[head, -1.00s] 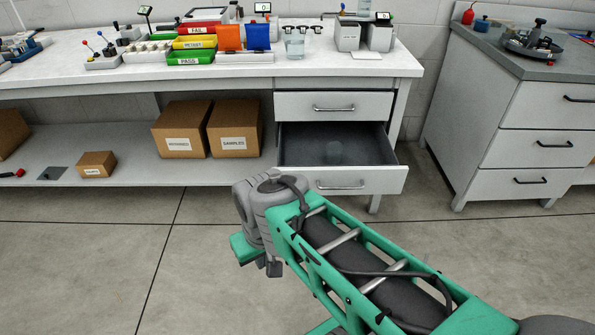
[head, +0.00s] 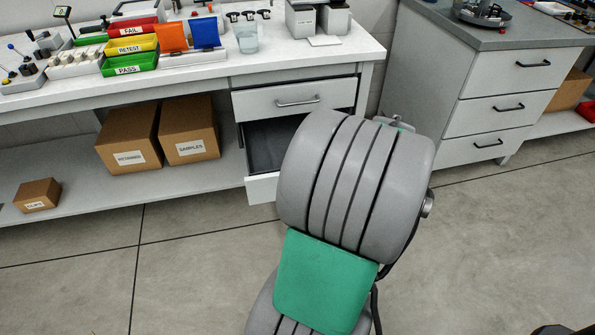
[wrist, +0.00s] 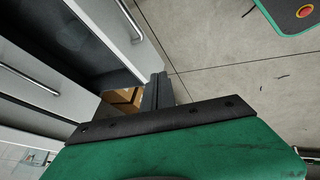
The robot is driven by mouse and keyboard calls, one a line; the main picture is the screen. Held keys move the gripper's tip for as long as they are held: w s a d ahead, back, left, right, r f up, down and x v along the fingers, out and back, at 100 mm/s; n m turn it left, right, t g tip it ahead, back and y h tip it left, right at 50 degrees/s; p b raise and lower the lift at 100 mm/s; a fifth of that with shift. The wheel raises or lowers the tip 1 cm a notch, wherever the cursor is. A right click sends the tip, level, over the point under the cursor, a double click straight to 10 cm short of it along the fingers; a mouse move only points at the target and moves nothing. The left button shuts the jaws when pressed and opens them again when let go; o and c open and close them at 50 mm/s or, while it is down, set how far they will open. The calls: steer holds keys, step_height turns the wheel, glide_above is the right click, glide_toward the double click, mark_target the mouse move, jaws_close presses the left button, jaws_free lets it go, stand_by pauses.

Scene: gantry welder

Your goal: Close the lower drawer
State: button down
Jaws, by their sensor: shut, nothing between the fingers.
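The lower drawer stands open under the white bench in the head view; its white front (head: 262,188) and dark inside (head: 268,147) show left of my arm, which hides the rest. In the wrist view its front (wrist: 112,32) with a bar handle (wrist: 130,18) is at the upper left. The upper drawer (head: 297,101) is shut; it also shows in the wrist view (wrist: 32,105). My gripper (wrist: 157,84) is shut and empty, its fingers close to the end of the lower drawer front. I cannot tell whether they touch. My arm hides the gripper in the head view.
Cardboard boxes (head: 128,142) stand on the shelf left of the drawers. Trays, pouches and a beaker (head: 247,40) are on the bench top. A grey-topped cabinet (head: 485,85) stands at the right. The floor (head: 190,260) in front is clear.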

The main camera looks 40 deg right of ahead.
steer(key=s+d+n+t, duration=0.1)
steer(key=s+d, duration=0.1)
steer(key=d, duration=0.2)
steer(key=b+x, duration=0.1)
steer(key=x, duration=0.2)
steer(key=w+d+b+x, duration=0.1)
steer(key=x, duration=0.3)
steer(key=r+b+x, duration=0.1)
steer(key=x, duration=0.3)
steer(key=shift+w+d, duration=0.3)
steer(key=shift+w, duration=0.15)
steer(key=shift+w+d, duration=0.2)
steer(key=shift+w, duration=0.15)
